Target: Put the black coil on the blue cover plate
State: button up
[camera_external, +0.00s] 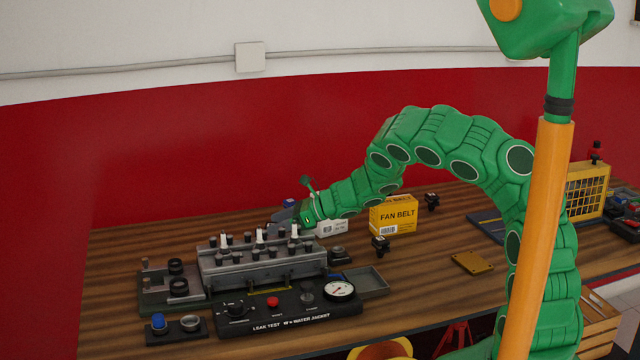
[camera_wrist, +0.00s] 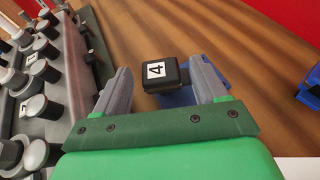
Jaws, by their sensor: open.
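The black coil (camera_wrist: 160,74), a small dark block with a white "4" label, shows in the wrist view between the fingers of my gripper (camera_wrist: 161,66). The fingers are open, with a gap on the coil's left; the right finger is close to its right side. A blue piece, apparently the blue cover plate (camera_wrist: 180,97), shows below and beside the coil, partly hidden by it and the right finger. The coil appears to sit on it, but contact is unclear. In the external view my gripper (camera_external: 277,217) is low behind the grey engine block; the coil is hidden there.
The engine block (camera_external: 262,270) with several upright plugs stands close to my gripper. Another blue piece (camera_wrist: 311,86) lies at the wrist view's right edge. A yellow fan belt box (camera_external: 393,216) and small black parts (camera_external: 380,245) stand to the right. A leak test panel (camera_external: 290,309) is in front.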

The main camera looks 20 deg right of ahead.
jog(key=v, duration=1.2)
